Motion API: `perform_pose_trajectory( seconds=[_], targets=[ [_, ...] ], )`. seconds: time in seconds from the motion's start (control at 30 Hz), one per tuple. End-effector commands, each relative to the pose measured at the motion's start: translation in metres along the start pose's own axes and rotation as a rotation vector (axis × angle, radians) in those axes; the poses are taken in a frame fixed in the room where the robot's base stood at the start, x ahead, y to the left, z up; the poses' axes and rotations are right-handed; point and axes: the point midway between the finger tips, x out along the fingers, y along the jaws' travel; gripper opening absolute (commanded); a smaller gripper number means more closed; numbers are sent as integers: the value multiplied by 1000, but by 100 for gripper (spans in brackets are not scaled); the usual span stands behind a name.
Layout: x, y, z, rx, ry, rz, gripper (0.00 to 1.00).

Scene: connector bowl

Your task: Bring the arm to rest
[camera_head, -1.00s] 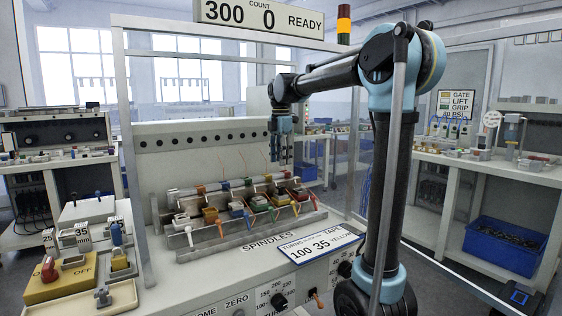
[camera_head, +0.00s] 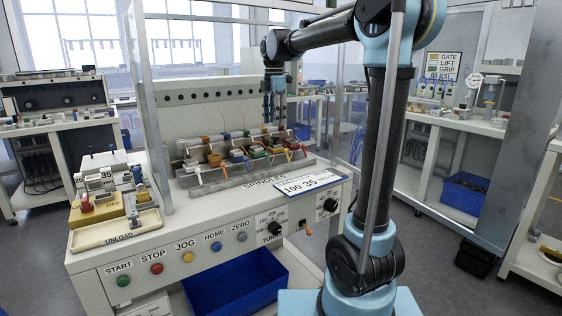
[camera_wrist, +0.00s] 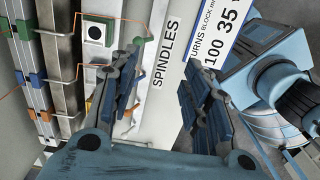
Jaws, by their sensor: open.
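My gripper (camera_head: 274,102) hangs pointing down over the right end of the spindle row on the winding machine in the head view. In the wrist view my gripper (camera_wrist: 165,95) has its two fingers wide apart with nothing between them. Below the fingers lies the bench face with the SPINDLES label (camera_wrist: 166,52). My arm reaches up and bends left to hold the gripper above the machine.
The spindle row (camera_head: 240,150) holds several coloured parts with thin wires. A metal post (camera_head: 158,110) of the machine frame stands at its left. A blue bin (camera_head: 235,285) is under the bench. An unload tray (camera_head: 118,230) lies at the left front.

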Motion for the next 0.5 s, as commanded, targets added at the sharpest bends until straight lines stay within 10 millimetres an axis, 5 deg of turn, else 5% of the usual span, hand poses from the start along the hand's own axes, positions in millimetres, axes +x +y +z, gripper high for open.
perform_pose_trajectory(
  seconds=[0.5],
  targets=[
    [19,-65,18,307,-2,29,44]
  ],
)
